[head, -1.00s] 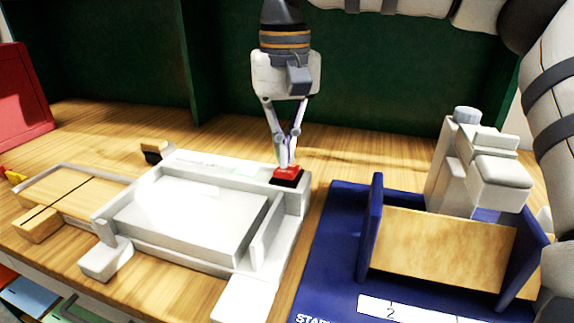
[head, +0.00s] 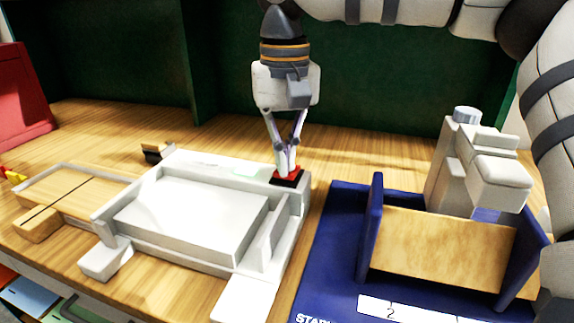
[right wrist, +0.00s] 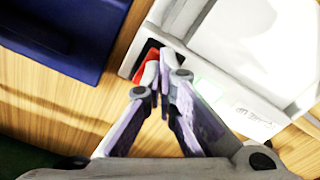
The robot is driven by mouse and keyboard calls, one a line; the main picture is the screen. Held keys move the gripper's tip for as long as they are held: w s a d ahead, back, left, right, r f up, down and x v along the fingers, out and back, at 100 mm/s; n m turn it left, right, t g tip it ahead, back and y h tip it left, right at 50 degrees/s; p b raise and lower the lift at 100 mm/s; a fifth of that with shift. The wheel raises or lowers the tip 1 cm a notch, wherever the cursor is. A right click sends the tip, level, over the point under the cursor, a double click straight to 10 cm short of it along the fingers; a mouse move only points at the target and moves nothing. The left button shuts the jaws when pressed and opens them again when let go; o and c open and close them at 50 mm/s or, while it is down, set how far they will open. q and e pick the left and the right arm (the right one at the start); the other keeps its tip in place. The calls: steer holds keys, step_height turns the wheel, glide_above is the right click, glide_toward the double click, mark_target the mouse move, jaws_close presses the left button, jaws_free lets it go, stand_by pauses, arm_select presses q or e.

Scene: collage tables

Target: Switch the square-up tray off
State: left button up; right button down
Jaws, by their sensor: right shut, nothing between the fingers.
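The white square-up tray (head: 195,212) stands on the wooden table, with a flat raised grey-white plate in its middle. At its back right corner is a red switch (head: 297,172) on a black base (head: 288,182). My right gripper (head: 286,172) points down with its fingers shut and empty, its tips at the red switch and partly hiding it. In the right wrist view the fingertips (right wrist: 157,82) overlap the red switch (right wrist: 145,70); whether they touch is hard to tell. A pale green patch (head: 246,172) shows on the tray's back ledge. My left gripper is out of view.
A blue stand (head: 335,235) with a wooden board (head: 440,250) and a grey-white device (head: 497,185) is at right. A wooden tray (head: 75,190) lies at left. A red object (head: 22,100) stands at the far left. A green wall (head: 400,95) closes the back.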

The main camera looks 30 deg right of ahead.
steer(key=shift+f, duration=0.4)
steer(key=shift+r, duration=3.55)
